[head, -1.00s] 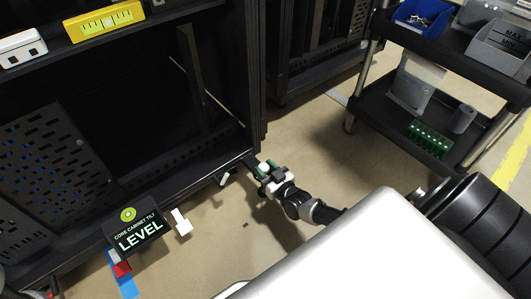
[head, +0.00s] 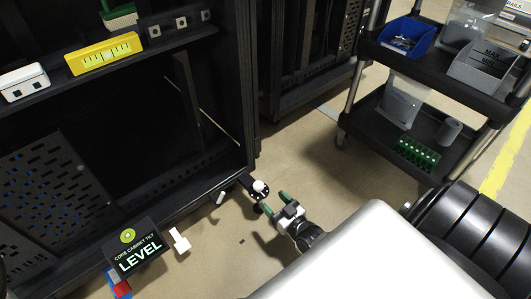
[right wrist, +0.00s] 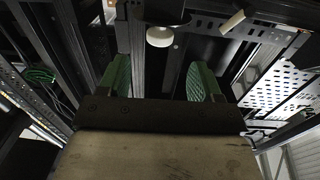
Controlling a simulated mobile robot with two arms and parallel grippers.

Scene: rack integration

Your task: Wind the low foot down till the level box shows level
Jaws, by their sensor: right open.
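The level box (head: 133,248) stands at the cabinet's lower front, with a round green bubble dial and the words "CORE CABINET TILT LEVEL" lit. The foot (head: 260,187) at the cabinet's near right corner has a white round top and a dark disc. In the right wrist view the white round top (right wrist: 160,37) shows ahead of the fingers. My right gripper (head: 275,203) is open and empty, with green fingers just in front of the foot and apart from it. The green fingers also show spread in the right wrist view (right wrist: 159,72). My left gripper is not in view.
A yellow spirit level (head: 105,54) and a white box (head: 24,82) lie on the cabinet shelf (head: 160,48). A white tag-like piece (head: 180,241) is beside the level box. A black cart (head: 452,80) stands at the right. The floor between is mostly clear.

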